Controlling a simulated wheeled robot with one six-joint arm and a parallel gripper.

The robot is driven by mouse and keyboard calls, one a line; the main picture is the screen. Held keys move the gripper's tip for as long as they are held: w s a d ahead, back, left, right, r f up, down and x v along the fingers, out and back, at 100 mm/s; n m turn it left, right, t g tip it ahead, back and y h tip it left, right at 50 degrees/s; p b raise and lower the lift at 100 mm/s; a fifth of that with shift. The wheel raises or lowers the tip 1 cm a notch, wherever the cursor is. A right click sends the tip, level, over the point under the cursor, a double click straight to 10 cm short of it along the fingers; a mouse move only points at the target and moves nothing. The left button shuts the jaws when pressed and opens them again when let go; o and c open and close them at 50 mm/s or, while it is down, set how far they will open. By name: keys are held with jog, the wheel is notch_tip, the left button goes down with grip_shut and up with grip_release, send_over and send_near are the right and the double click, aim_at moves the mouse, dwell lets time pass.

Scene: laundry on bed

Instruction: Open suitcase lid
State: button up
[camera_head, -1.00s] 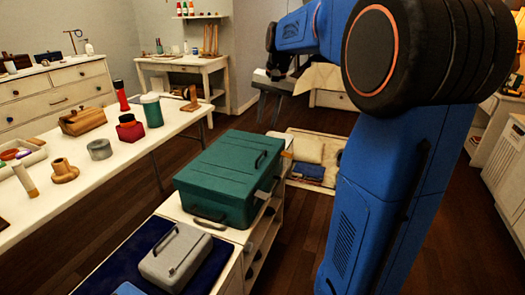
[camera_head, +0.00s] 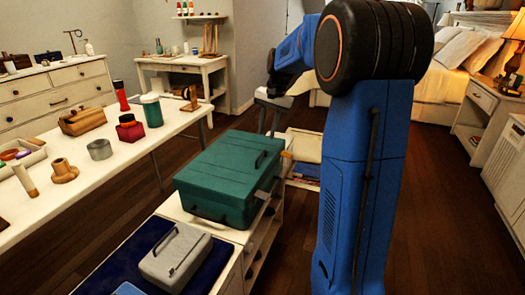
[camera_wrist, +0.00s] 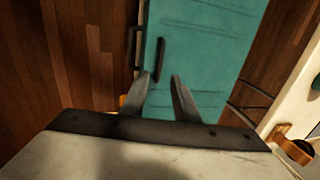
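The suitcase is a teal box (camera_head: 225,180) standing with its lid shut on a white cabinet. It has a dark handle on top (camera_head: 262,159) and another dark handle on its front side (camera_head: 208,216). My gripper (camera_head: 269,127) hangs above and behind the suitcase's far end, with its fingers pointing down. In the wrist view the teal surface (camera_wrist: 205,55) lies ahead of the fingers, with a dark handle (camera_wrist: 160,60) just beyond the fingertips. My gripper (camera_wrist: 162,78) is open there, with nothing seen between the fingers. Contact is not visible.
A grey metal box (camera_head: 176,255) sits on a dark blue cloth in front of the suitcase. A long white table (camera_head: 75,185) with jars and boxes runs along the left. Dark wooden floor lies free at right.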

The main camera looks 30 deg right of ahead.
aim_at(261, 155)
jog(key=f, duration=0.3)
jog(key=w+f, duration=0.1)
jog(key=f, duration=0.2)
jog(key=a+f, duration=0.1)
jog(key=f, duration=0.2)
jog(key=shift+w+a+f, duration=0.1)
jog(key=shift+w+f, duration=0.15)
grip_shut()
